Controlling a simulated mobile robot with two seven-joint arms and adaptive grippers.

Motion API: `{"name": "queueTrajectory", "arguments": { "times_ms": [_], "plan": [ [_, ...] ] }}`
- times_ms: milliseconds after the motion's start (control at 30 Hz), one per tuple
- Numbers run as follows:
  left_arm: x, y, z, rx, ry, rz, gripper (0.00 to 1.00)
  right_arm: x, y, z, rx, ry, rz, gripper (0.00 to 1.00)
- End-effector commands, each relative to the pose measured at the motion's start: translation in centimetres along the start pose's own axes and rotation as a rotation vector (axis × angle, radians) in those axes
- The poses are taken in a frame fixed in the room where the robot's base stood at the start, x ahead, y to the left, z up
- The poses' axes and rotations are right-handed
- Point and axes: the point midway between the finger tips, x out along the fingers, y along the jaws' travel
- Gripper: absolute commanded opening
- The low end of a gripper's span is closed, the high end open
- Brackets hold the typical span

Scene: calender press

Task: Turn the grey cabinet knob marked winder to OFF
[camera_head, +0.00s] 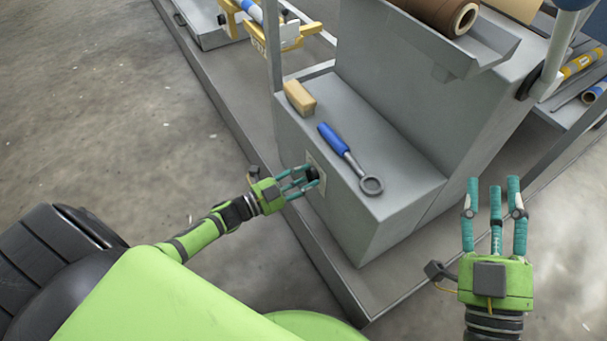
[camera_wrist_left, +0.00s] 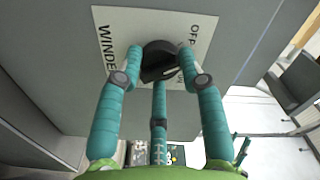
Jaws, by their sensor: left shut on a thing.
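The grey cabinet (camera_head: 350,215) stands in front of me, with a pale label plate (camera_wrist_left: 120,35) on its side face. My left gripper (camera_head: 308,180) is shut on the knob, with a finger on either side and the third below. Which mark the knob points at I cannot tell. My right gripper (camera_head: 495,190) is open and empty, right of the cabinet.
On the cabinet's ledge lie a tan block (camera_head: 299,98) and a blue-handled ring tool (camera_head: 345,155). A brown roll (camera_head: 440,14) rests in a grey trough above. A grey platform edge (camera_head: 255,150) runs along the floor. The floor at left is clear.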

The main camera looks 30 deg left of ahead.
Motion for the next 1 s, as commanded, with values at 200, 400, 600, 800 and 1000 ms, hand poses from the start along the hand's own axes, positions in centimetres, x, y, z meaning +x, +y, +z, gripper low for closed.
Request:
{"name": "queueTrajectory", "arguments": {
  "times_ms": [200, 400, 600, 800, 1000],
  "plan": [
    [0.1, 0.0, -0.3, -0.131, 0.007, 0.001, 0.06, -0.3, 0.8, 3.1, 0.002, -0.169, 0.018, 0.4],
    [0.1, 0.0, -0.3, -0.201, 0.007, 0.001, 0.06, -0.7, 1.2, 4.8, 0.003, -0.256, 0.027, 0.4],
    [0.1, 0.1, -0.3, -0.229, 0.008, 0.001, 0.06, -0.9, 1.3, 5.5, 0.004, -0.289, 0.03, 0.4],
    [0.1, 0.1, -0.3, -0.234, 0.009, 0.0, 0.06, -0.9, 1.3, 5.6, 0.004, -0.294, 0.031, 0.4],
    [0.2, 0.1, -0.3, -0.233, 0.009, 0.0, 0.43, -0.9, 1.3, 5.5, 0.004, -0.292, 0.031, 0.4]
  ]
}}
